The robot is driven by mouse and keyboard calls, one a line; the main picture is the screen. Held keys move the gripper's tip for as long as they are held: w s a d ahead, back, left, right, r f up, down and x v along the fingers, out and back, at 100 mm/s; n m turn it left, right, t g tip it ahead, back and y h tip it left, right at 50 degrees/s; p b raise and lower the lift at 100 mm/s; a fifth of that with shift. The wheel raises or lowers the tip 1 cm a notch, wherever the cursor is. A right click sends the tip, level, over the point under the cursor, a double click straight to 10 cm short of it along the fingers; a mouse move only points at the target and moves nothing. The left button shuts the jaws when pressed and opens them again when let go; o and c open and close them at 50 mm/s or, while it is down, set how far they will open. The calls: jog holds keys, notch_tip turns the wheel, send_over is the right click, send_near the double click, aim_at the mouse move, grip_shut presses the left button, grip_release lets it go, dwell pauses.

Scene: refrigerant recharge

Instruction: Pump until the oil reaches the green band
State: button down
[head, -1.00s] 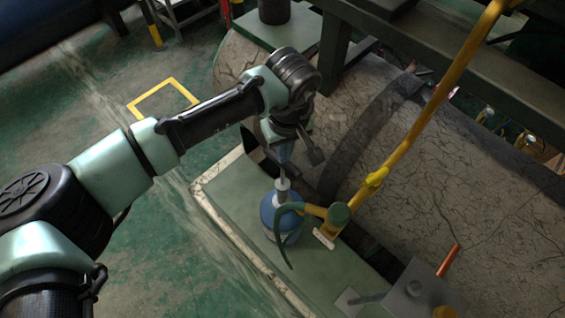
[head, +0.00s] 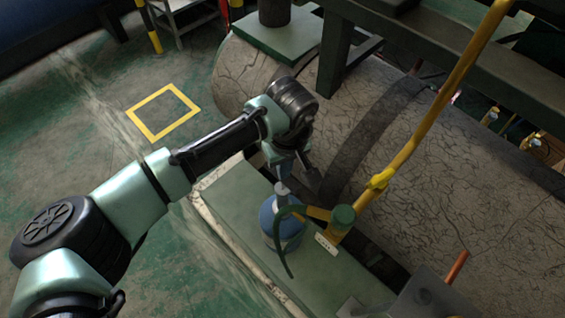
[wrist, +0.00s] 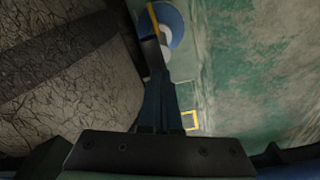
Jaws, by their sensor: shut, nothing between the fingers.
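A blue oil bottle (head: 268,226) with a pale pump head (head: 282,188) stands on a green ledge beside a yellow pipe. It also shows at the top of the wrist view (wrist: 174,22). My gripper (head: 284,178) points down over the bottle, its fingertips at the pump head. In the wrist view the gripper (wrist: 157,66) is shut with nothing between its fingers, and its tips overlap the bottle's pale top. A dark green hose (head: 279,254) curves down the bottle's front. I cannot make out an oil level or a green band.
A large cracked grey tank (head: 440,195) lies behind. An orange handle (head: 457,266) stands at lower right. Open floor with a yellow square outline (head: 163,133) lies left.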

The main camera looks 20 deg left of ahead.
jog(key=shift+f, duration=0.9)
jog(key=shift+s+d+r, duration=0.1)
jog(key=shift+r, duration=0.15)
jog(key=s+d+r+p, duration=0.1)
jog(key=p, duration=0.2)
jog(key=shift+s+d, duration=0.1)
jog(key=shift+d, duration=0.1)
jog(key=shift+s+d+f+p, duration=0.15)
jog(key=shift+s+d+p, duration=0.2)
jog(key=shift+s+d, duration=0.1)
notch_tip(320, 180, up, 13)
jog(key=shift+s+d+p, duration=0.3)
